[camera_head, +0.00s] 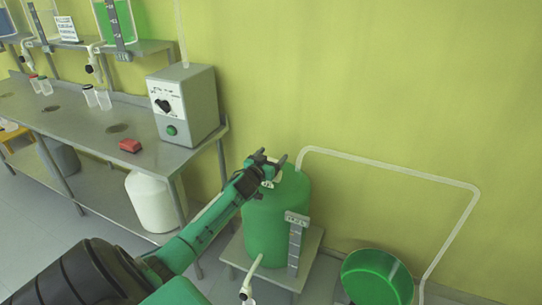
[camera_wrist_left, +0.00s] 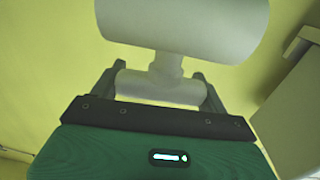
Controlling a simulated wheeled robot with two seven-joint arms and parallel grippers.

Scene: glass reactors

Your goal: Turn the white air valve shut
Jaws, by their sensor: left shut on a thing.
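The white air valve shows in the wrist view as a thick white cylinder (camera_wrist_left: 185,25) joined by a short stem to a smaller white crossbar handle (camera_wrist_left: 160,86). My left gripper (camera_head: 271,161) is at the top of the green tank (camera_head: 262,228), by the wall. In the wrist view its two dark fingers (camera_wrist_left: 160,84) stand at either end of the crossbar, shut on it. In the head view the gripper mostly hides the valve; only a bit of white shows beside the fingers. My right gripper is in neither view.
The tank stands on a low metal stand (camera_head: 308,262). A white tube (camera_head: 400,168) runs from the tank top along the wall. A green round vessel (camera_head: 374,278) is at the right. A metal bench (camera_head: 70,125) with a grey control box (camera_head: 185,104) and red object (camera_head: 130,146) is at the left.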

